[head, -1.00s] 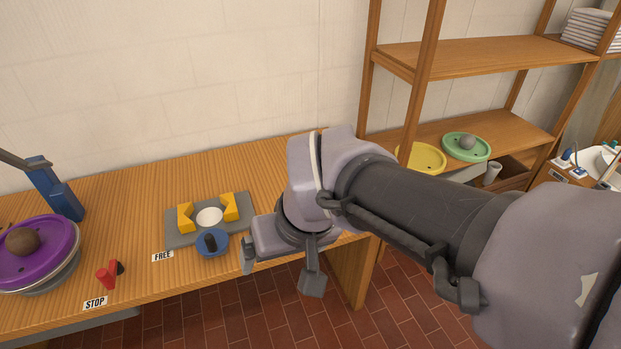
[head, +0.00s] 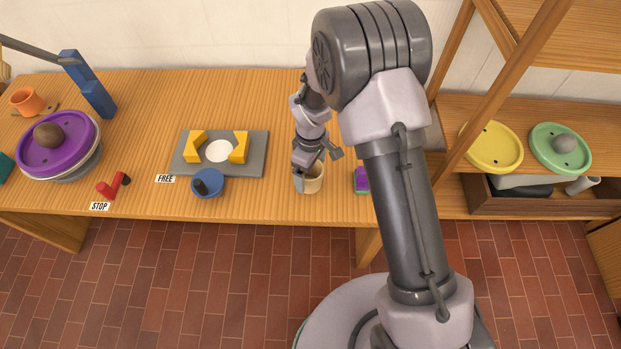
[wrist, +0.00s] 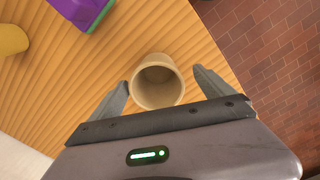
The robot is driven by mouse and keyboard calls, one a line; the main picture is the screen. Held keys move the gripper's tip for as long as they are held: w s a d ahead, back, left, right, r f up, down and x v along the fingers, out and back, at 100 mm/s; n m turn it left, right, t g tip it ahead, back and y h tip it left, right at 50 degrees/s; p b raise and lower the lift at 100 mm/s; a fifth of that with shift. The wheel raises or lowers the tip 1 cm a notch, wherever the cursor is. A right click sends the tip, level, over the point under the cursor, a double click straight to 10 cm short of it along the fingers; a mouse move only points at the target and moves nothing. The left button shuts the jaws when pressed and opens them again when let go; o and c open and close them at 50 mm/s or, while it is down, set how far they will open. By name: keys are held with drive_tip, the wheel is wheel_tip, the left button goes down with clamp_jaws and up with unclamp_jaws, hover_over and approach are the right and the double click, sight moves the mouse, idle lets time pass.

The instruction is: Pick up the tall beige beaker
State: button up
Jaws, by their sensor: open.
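The beige beaker (head: 314,184) stands upright on the wooden bench near its front edge, partly hidden behind my gripper in the head view. The wrist view looks into the open mouth of the beaker (wrist: 158,88). My gripper (wrist: 160,78) is open, with one finger on each side of the beaker in that view and a visible gap at each side. In the head view my gripper (head: 306,172) points down at the beaker. I cannot tell how far down its wall the fingertips reach.
A purple and green block (head: 362,180) sits right of the beaker. A shelf (head: 520,190) stands right. The bench's front edge is close.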

sight(310, 178)
drive_tip(key=f+b, duration=0.1)
drive_tip(key=f, duration=0.1)
drive_tip(key=f+b, duration=0.1)
drive_tip(key=f, duration=0.1)
drive_tip(key=w+f, duration=0.1)
drive_tip(key=f, duration=0.1)
drive_tip(key=shift+a+b, duration=0.15)
drive_tip(key=shift+b, duration=0.25)
drive_tip(key=shift+s+r, duration=0.1)
drive_tip(key=shift+r, duration=0.05)
